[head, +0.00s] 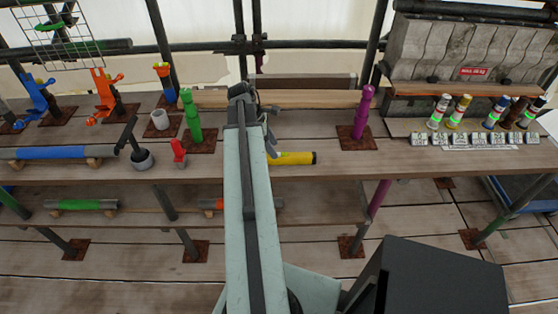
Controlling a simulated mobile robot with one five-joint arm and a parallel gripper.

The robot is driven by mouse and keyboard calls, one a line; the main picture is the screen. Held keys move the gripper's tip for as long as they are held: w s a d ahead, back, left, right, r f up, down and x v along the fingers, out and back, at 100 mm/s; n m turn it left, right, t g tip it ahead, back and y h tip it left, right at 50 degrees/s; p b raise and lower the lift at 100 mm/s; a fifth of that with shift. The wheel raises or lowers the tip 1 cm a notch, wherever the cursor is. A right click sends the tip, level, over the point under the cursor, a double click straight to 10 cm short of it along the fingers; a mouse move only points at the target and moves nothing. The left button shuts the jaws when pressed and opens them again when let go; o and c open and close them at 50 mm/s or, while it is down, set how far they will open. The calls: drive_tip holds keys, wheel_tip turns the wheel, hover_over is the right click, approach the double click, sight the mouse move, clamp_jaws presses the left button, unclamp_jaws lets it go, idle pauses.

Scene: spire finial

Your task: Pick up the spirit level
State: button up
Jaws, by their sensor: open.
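A yellow bar with a black right end, which looks like the spirit level (294,158), lies on the upper wooden shelf near its front edge, just right of my arm. Its left end is partly hidden by my gripper and arm. My gripper (273,150) is open and small in the view. It is at the left part of the yellow bar; I cannot tell whether it touches it. Nothing shows held in it.
A green post (191,117) and a red tool (179,153) stand left of my arm. A purple post (362,112) stands to the right. A blue cylinder (65,153) lies far left. Several spray cans, including a yellow one (460,110), stand at right. The shelf between bar and purple post is clear.

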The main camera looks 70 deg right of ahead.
sight(279, 159)
drive_tip(key=b+x, duration=0.5)
drive_tip(key=x, duration=0.1)
drive_tip(key=shift+d+f, duration=0.15)
drive_tip(key=shift+f, duration=0.05)
drive_tip(key=shift+w+r, duration=0.1)
drive_tip(key=shift+r, duration=0.05)
clamp_jaws()
